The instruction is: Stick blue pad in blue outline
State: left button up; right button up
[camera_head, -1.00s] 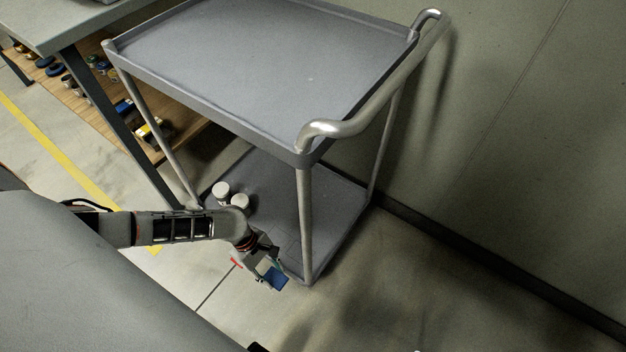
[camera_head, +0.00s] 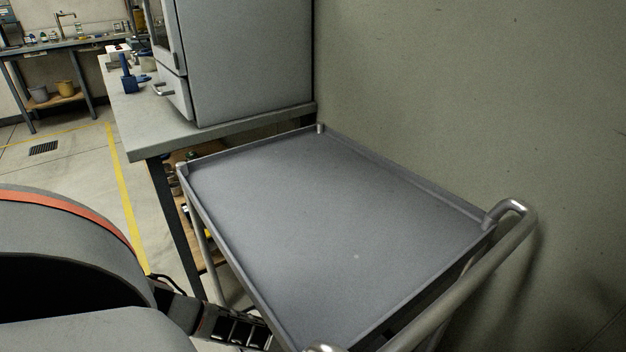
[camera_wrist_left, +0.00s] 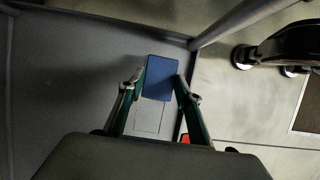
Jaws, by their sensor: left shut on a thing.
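In the left wrist view my left gripper (camera_wrist_left: 161,79) is shut on the blue pad (camera_wrist_left: 160,75), a flat blue rectangle held between the two fingertips. Below the pad in that picture, between the fingers, a thin rectangular outline (camera_wrist_left: 150,118) shows on the grey surface; its colour is too faint to tell. The pad appears near the top end of the outline. Whether it touches the surface, I cannot tell. The head view shows part of my left arm at the bottom, but not the gripper or pad. My right gripper is not in view.
The grey cart's empty top tray (camera_head: 330,240) fills the middle of the head view, with a metal handle (camera_head: 470,275) at right. A workbench (camera_head: 150,130) with a grey cabinet (camera_head: 245,60) stands behind. A small red thing (camera_wrist_left: 184,138) lies by the right finger.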

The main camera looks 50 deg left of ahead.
pick_arm(q)
jog(key=shift+w+r, duration=0.1)
jog(key=shift+d+f, duration=0.1)
jog(key=shift+f, duration=0.35)
jog(key=shift+s+f, duration=0.2)
jog(key=shift+f, duration=0.1)
jog(key=shift+f+b, duration=0.6)
jog(key=shift+f, duration=0.3)
jog(key=shift+f+b, duration=0.35)
jog(key=shift+f, duration=0.3)
jog(key=shift+w, duration=0.15)
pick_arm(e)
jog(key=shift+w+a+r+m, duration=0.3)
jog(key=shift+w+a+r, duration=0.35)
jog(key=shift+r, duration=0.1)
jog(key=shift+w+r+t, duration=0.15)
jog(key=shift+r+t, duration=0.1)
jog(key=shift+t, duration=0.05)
